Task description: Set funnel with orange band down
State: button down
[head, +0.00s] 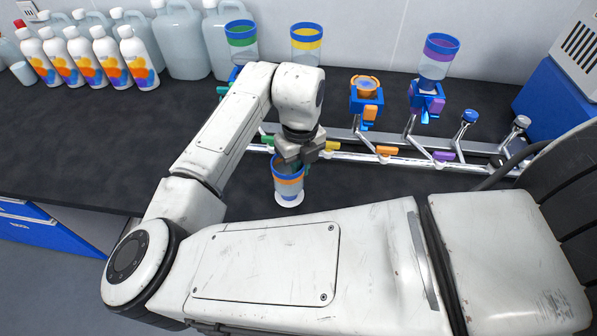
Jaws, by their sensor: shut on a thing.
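The funnel with the orange band (289,182) is a clear cup with a blue rim and an orange stripe below it. It stands upright in front of the metal rail, in the middle of the head view. My gripper (290,162) is above it and shut on its rim. A white round piece (290,201) shows at the funnel's bottom. I cannot tell whether the funnel's weight rests there or in my gripper. My gripper hides part of the rim.
Behind is a metal rail (345,158) with coloured levers. An empty orange ring holder (366,84) is on it. Funnels with green (241,40), yellow (306,43) and purple (438,56) bands stand in the back. Several bottles (88,58) line the back left. The dark counter (90,135) is clear at left.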

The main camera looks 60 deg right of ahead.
jog(key=shift+w+d+f, duration=0.1)
jog(key=shift+w+f, duration=0.05)
jog(key=shift+f, duration=0.1)
jog(key=shift+w+f, duration=0.1)
jog(key=shift+f, duration=1.55)
jog(key=shift+f, duration=0.1)
jog(key=shift+f, duration=0.15)
jog(key=c, duration=1.3)
grip_release()
notch_tip(320, 180, up, 13)
jog(key=shift+f+b, duration=0.2)
jog(key=shift+b, duration=0.2)
